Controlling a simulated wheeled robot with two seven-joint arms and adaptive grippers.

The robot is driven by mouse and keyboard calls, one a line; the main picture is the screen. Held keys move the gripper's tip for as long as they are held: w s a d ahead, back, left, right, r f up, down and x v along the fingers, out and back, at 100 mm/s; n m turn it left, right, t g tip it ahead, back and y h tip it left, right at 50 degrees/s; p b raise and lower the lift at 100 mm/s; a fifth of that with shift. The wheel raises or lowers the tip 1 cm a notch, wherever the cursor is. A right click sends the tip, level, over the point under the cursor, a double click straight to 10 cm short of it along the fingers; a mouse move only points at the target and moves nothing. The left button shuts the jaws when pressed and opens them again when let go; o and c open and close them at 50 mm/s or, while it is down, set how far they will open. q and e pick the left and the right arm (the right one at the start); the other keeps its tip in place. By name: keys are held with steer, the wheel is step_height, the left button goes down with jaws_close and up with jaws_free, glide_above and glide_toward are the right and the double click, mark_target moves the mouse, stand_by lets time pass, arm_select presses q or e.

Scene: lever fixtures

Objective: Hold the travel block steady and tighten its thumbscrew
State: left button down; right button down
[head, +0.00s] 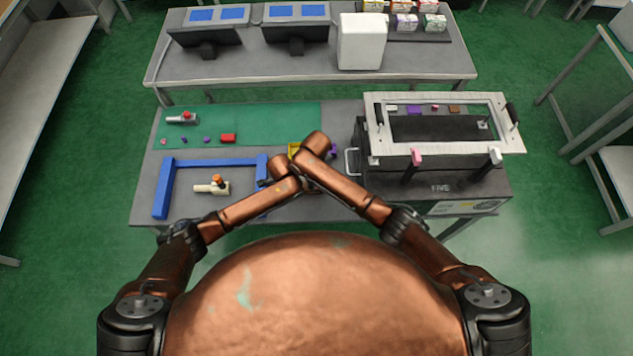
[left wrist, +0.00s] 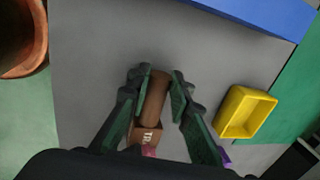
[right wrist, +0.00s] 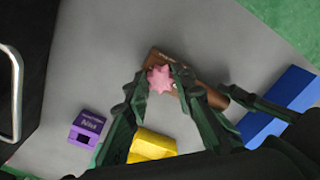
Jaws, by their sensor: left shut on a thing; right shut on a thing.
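The travel block is brown with a rounded grip and white lettering, and in the left wrist view the block (left wrist: 144,133) lies on the grey table. My left gripper (left wrist: 162,76) is shut on its rounded grip (left wrist: 154,97). In the right wrist view the pink star-shaped thumbscrew (right wrist: 160,79) sits at one end of the brown block (right wrist: 210,93). My right gripper (right wrist: 160,74) is shut on the thumbscrew, with a finger on each side. In the head view my wrists cover the block and both fingertips.
A yellow open box (head: 293,149) and a purple block (right wrist: 87,129) are close to my grippers. A blue frame (head: 164,190) stands to the left. A black fixture (head: 437,187) with a metal frame fills the right side. A green mat (head: 270,118) lies behind.

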steer(key=shift+m, duration=0.3)
steer(key=c, duration=1.6)
jaws_free()
step_height(320, 180, up, 12)
